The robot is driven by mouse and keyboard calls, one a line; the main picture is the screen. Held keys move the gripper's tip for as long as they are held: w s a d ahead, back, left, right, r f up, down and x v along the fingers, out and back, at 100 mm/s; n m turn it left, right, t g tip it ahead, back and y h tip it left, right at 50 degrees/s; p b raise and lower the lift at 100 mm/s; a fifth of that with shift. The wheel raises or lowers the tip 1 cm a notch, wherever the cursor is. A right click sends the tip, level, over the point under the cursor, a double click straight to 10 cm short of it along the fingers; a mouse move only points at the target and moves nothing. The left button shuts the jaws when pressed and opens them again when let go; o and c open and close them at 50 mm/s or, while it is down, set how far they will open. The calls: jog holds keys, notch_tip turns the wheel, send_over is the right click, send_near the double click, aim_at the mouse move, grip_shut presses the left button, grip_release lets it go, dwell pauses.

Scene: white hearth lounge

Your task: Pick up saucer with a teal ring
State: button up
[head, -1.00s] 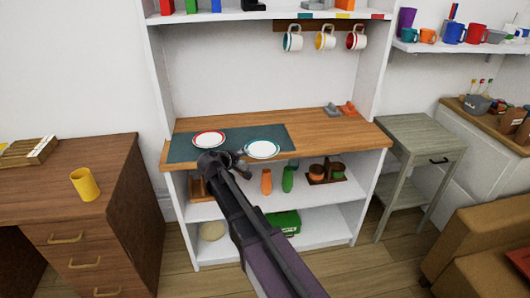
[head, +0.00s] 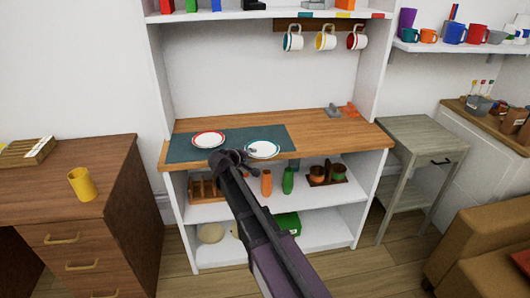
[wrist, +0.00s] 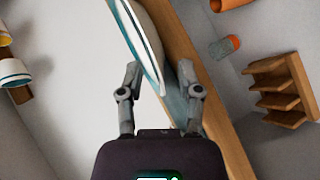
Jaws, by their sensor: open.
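The saucer with a teal ring (head: 264,148) is white and lies at the right of the dark teal mat (head: 182,155) on the wooden counter. My gripper (head: 252,160) is at its near left edge in the head view and partly covers that edge. In the wrist view the saucer (wrist: 143,35) is seen nearly edge-on, with its rim reaching between the fingers of my open gripper (wrist: 160,72). I cannot tell whether either finger touches the rim. A white saucer with a red ring (head: 208,140) lies to the left on the same mat.
The counter (head: 315,135) is clear to the right of the mat, up to grey and orange items (head: 348,109) at the back. Mugs (head: 325,39) hang above. The shelf below holds an orange bottle (head: 266,183), a green bottle (head: 288,180) and a wooden rack (head: 207,188).

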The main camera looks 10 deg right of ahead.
dwell(0.3)
grip_shut()
jog(key=shift+r, duration=0.2)
notch_tip(320, 180, up, 4)
jog(key=p, duration=0.4)
jog(key=shift+f, duration=0.25)
jog(key=s+r+p, duration=0.1)
jog(key=s, duration=1.5)
jog(key=shift+a, duration=0.4)
